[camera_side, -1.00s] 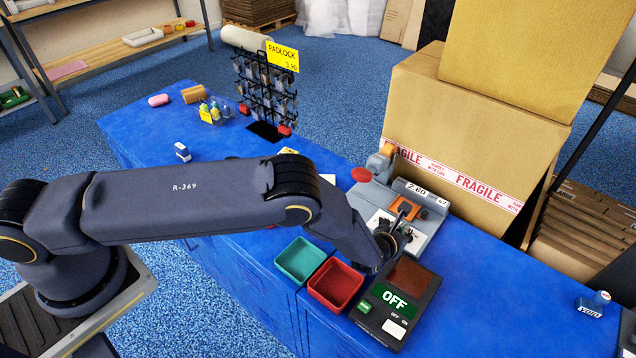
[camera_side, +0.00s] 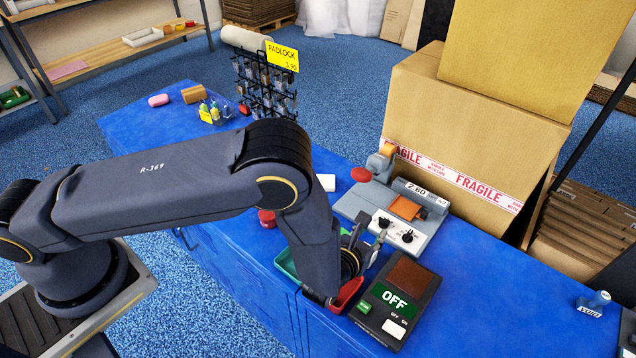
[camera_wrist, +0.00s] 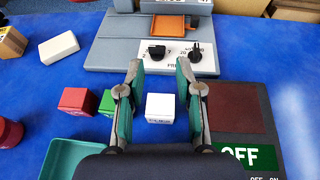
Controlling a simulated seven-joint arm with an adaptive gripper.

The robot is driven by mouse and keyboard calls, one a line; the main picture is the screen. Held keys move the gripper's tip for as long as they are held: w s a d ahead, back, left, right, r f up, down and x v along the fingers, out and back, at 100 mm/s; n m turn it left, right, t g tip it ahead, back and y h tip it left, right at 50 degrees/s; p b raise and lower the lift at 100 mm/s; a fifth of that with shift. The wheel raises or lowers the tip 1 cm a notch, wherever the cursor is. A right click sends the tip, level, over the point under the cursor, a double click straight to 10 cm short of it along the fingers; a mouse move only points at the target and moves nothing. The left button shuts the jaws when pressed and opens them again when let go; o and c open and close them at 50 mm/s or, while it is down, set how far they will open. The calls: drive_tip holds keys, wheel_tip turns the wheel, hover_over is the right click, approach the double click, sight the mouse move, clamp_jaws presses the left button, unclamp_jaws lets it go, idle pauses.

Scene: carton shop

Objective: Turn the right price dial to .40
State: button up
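The grey machine (camera_side: 350,207) stands in front of the big carton, and its display (camera_side: 415,189) appears to read 2.60. Its white front panel carries two black price dials. The left dial (camera_wrist: 157,52) lies turned sideways. The right dial (camera_wrist: 195,51) stands more upright in the wrist view; its exact setting is too small to read. It also shows in the side view (camera_side: 407,236). My gripper (camera_wrist: 160,72) is open and empty, on the near side of the panel and apart from both dials. A white cube (camera_wrist: 160,108) shows between the fingers, touching neither.
A dark device marked OFF (camera_side: 398,300) lies right of my gripper. A red tray (camera_side: 349,294) and a green tray (camera_side: 285,265) are partly hidden by my arm. Red and green cubes (camera_wrist: 77,101) lie left of the fingers. Large cartons (camera_side: 470,125) stand behind the machine.

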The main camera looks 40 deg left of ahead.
sight(409, 233)
drive_tip(key=shift+m+h, duration=0.6)
drive_tip(key=shift+h, duration=0.1)
drive_tip(key=s+d, duration=0.5)
drive_tip(key=shift+f, duration=0.15)
drive_tip(key=shift+d+f, duration=0.15)
drive_tip(key=x, duration=1.6)
drive_tip(key=shift+w+f, duration=0.15)
drive_tip(key=shift+f, duration=0.1)
drive_tip(key=shift+c, duration=0.4)
clamp_jaws()
